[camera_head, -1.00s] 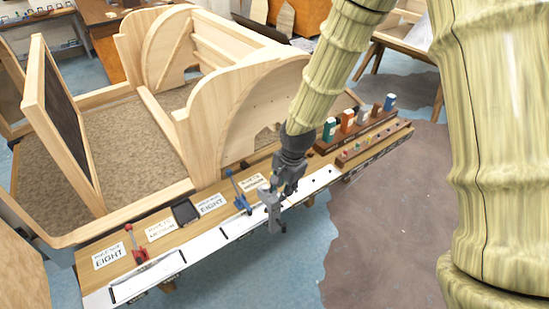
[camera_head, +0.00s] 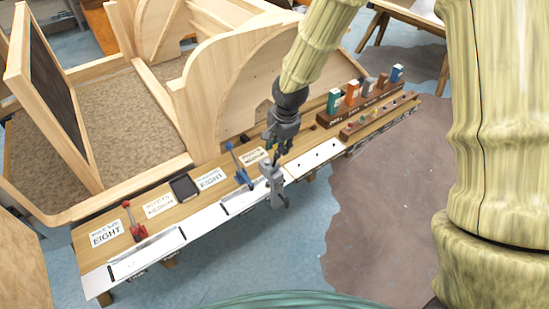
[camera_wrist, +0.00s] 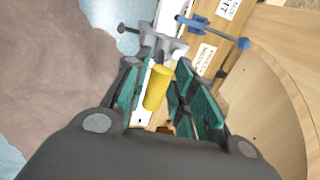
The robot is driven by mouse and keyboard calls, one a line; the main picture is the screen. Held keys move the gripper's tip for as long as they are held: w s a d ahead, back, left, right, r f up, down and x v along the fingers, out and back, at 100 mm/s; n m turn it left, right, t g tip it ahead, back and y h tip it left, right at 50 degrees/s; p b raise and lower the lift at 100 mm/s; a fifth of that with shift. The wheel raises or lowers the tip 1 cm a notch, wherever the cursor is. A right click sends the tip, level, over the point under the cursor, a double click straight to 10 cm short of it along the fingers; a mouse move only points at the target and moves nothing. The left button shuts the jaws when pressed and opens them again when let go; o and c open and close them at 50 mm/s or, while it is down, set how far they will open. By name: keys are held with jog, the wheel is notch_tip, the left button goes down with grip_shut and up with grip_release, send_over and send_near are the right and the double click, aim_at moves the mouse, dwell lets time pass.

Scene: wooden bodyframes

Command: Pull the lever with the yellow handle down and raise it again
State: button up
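The yellow handle (camera_wrist: 157,87) lies between the two fingers of my gripper (camera_wrist: 160,68) in the wrist view. The teal finger pads stand apart on either side of it, with a visible gap on the right. The handle belongs to a grey lever mechanism (camera_wrist: 165,42), which also shows at the front edge of the bench in the head view (camera_head: 272,182). In the head view my gripper (camera_head: 277,150) is just above this lever, and the yellow handle is hidden or too small to make out.
A blue lever (camera_head: 240,167) stands close by on the left, and a red lever (camera_head: 135,222) farther left on the wooden bench (camera_head: 78,232). Several coloured boxes (camera_head: 352,93) stand in a rack at right. A curved wooden frame (camera_head: 215,95) rises behind. Open floor lies in front.

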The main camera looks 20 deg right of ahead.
jog(key=shift+s+b+x, duration=0.2)
jog(key=shift+b+x, duration=0.35)
jog(key=shift+x, duration=0.55)
jog(key=shift+w+f+b, duration=0.3)
jog(key=shift+f+b, duration=0.1)
jog(key=shift+f, duration=0.25)
jog(key=shift+c, duration=0.2)
grip_shut()
jog(key=shift+s+a+f, duration=0.1)
jog(key=shift+f, duration=0.05)
